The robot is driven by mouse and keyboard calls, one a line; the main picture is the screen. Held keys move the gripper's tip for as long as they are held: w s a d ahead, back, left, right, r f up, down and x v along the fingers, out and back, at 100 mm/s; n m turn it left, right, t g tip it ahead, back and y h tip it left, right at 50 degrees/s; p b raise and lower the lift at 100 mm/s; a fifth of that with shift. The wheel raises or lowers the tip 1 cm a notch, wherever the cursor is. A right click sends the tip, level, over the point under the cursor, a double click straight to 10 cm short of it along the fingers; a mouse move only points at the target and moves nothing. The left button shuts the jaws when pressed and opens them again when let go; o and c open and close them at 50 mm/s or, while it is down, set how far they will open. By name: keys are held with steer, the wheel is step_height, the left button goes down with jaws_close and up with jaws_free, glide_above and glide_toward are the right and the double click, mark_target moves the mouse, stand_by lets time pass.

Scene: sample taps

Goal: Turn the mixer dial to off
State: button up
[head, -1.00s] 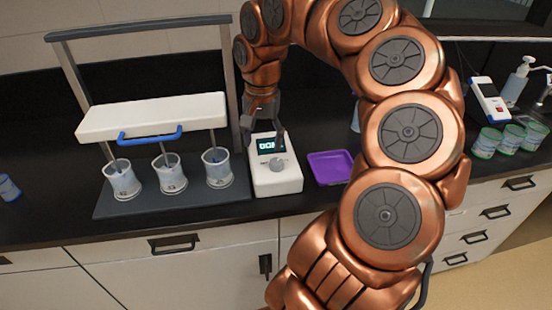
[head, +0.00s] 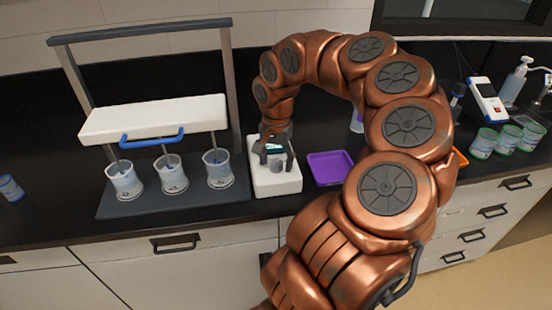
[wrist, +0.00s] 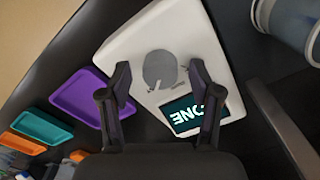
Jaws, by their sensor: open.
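The mixer is a white box (head: 284,186) with a grey round dial (head: 276,167) and a small dark screen. My gripper (head: 276,161) is over the mixer, fingers pointing down, one on each side of the dial. In the wrist view the dial (wrist: 160,68) lies between and slightly beyond the open fingertips (wrist: 160,74), with gaps at both sides. A white pointer mark on it points toward the lower left there. The screen (wrist: 196,112) is lit and partly hidden by a finger; "ONE" shows. The dial's labels are too small or covered to read.
Left of the mixer stands a paddle stirrer with a white head (head: 155,119), blue handle and three beakers on a dark base (head: 150,204). A purple tray (head: 331,168) lies close right of the mixer. Green-rimmed jars (head: 485,143) stand farther right.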

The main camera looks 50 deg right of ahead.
steer(key=shift+f, duration=0.15)
steer(key=c, duration=1.1)
steer(key=shift+c, duration=0.2)
